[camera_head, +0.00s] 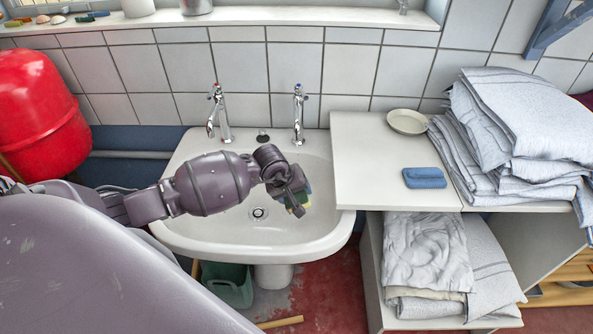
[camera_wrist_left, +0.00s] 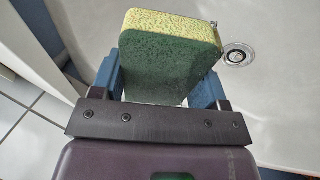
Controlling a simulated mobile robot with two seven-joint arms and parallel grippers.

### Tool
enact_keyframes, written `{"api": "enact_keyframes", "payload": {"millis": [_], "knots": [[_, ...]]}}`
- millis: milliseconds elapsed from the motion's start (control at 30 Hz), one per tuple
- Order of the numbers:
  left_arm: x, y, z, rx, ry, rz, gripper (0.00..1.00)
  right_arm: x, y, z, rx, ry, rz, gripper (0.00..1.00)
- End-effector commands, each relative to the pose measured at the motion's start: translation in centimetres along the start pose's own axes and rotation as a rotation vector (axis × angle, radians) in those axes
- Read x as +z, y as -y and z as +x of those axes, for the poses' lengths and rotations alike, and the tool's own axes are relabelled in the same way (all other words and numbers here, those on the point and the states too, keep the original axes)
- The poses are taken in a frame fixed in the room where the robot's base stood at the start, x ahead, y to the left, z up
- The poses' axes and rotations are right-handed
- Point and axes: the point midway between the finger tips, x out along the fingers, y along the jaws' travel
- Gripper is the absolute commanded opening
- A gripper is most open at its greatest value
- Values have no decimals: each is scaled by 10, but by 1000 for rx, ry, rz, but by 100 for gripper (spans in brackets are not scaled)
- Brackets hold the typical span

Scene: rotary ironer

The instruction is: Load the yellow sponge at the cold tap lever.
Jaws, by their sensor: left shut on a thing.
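The yellow sponge (camera_wrist_left: 165,55), with a green scouring face, is held between the blue fingers of my left gripper (camera_wrist_left: 158,85) in the left wrist view. In the head view the gripper (camera_head: 290,192) hangs over the right part of the sink basin and hides most of the sponge (camera_head: 298,208). The cold tap (camera_head: 299,115), with a blue mark on its lever (camera_head: 299,92), stands at the sink's back right. The gripper and sponge are in front of this tap and apart from it. My right gripper is not in view.
A second tap (camera_head: 219,112) with a red mark stands to the left. Right of the sink (camera_head: 190,232), a counter (camera_head: 370,160) holds a blue sponge (camera_head: 424,178), a dish (camera_head: 407,121) and folded linen (camera_head: 520,120). A red round container (camera_head: 38,105) stands left.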

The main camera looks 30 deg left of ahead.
Motion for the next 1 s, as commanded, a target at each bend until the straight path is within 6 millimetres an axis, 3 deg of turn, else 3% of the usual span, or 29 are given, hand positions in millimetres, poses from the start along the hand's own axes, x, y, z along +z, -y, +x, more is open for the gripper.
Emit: {"api": "enact_keyframes", "payload": {"millis": [433,1000], "knots": [[21,-4,-30,0,0,2,49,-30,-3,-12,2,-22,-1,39],[26,-4,-32,-1,1,0,49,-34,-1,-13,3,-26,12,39]]}}
